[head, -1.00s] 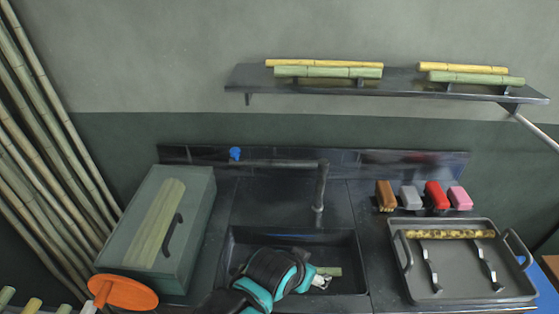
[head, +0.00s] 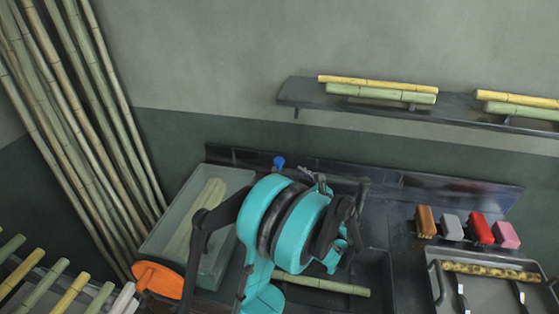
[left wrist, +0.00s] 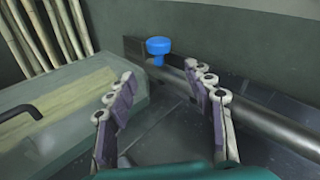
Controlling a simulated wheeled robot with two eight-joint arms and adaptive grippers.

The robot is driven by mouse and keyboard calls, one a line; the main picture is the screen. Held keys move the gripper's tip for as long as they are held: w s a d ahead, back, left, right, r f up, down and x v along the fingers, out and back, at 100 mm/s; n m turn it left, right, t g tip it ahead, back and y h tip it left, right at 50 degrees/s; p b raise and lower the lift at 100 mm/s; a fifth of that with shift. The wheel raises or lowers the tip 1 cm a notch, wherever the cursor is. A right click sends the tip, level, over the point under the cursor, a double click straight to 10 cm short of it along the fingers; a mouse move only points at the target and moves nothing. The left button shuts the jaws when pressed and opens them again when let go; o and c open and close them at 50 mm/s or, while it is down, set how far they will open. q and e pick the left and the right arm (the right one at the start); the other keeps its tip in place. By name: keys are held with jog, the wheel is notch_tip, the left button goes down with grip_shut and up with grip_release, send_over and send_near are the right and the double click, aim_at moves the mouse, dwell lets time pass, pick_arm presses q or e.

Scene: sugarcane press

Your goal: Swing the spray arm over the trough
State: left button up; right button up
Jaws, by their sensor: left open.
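The spray arm is a grey pipe (left wrist: 262,118) running along the back wall, with a blue knob (left wrist: 158,48) at its left end. The knob also shows in the head view (head: 279,162), where most of the pipe is hidden behind my left arm. My left gripper (left wrist: 160,82) is open and empty. Its fingers point toward the knob, and the right finger overlaps the pipe in the picture; I cannot tell if they touch. The dark trough (head: 376,268) lies below my arm, partly hidden, with a green cane (head: 325,284) in it. My right gripper is not in view.
A green lidded box (head: 158,245) stands left of the trough, beside an orange disc (head: 158,280). Several coloured blocks (head: 478,228) and a grey tray (head: 436,290) are at right. A shelf (head: 300,92) with canes hangs above.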

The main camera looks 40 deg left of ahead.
aim_at(279, 162)
pick_arm(q)
jog(key=shift+w+a+r+m+g+y, duration=0.1)
jog(key=shift+w+a+m+g+y, duration=0.05)
jog(key=shift+a+m+y, duration=0.3)
jog(key=shift+w+a+m+g+y, duration=0.1)
jog(key=shift+a+m+g+y, duration=0.05)
jog(key=shift+a+m+y, duration=0.25)
jog(key=b+x, duration=0.1)
jog(key=x, duration=0.6)
jog(key=shift+w+a, duration=0.15)
jog(key=shift+a, duration=0.05)
grip_shut()
